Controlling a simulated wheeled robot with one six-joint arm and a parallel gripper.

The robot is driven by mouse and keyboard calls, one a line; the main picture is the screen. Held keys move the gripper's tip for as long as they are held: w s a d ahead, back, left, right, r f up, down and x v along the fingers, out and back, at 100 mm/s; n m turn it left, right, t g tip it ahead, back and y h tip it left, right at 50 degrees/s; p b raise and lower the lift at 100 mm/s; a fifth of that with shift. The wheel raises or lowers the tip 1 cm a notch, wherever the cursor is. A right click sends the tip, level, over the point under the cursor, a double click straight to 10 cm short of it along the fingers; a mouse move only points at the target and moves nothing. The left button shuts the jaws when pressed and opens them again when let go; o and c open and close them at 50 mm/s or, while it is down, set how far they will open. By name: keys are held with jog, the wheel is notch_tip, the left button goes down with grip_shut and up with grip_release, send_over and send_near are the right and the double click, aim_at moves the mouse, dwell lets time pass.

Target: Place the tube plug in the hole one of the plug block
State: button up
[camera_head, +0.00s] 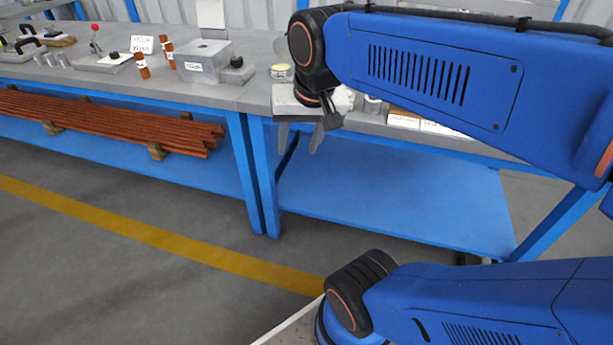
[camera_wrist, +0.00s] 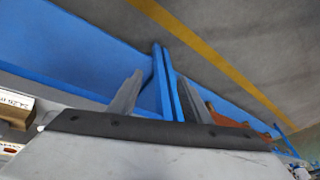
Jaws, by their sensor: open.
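My gripper (camera_head: 298,148) hangs in front of the right bench's front edge. Its two grey fingers point down, apart, with nothing between them. In the wrist view my gripper (camera_wrist: 161,82) is also open, with only blue bench legs and floor beyond the fingers. A grey labelled block (camera_head: 203,61) stands on the bench left of my gripper; it may be the plug block, but the label is too small to read. Small orange-brown cylinders (camera_head: 142,66) stand just left of it.
A small black-topped block (camera_head: 238,70) and a round tin (camera_head: 281,71) stand between the grey block and my arm. Boxes (camera_head: 403,117) stand right of my gripper. Long copper-coloured bars (camera_head: 110,120) lie on the left lower shelf. The right lower shelf (camera_head: 400,205) is empty.

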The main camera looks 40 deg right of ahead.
jog(key=s+a+f+n+t, duration=0.1)
jog(key=s+f+n, duration=0.4)
jog(key=shift+a+f, duration=0.2)
jog(key=shift+f, duration=0.15)
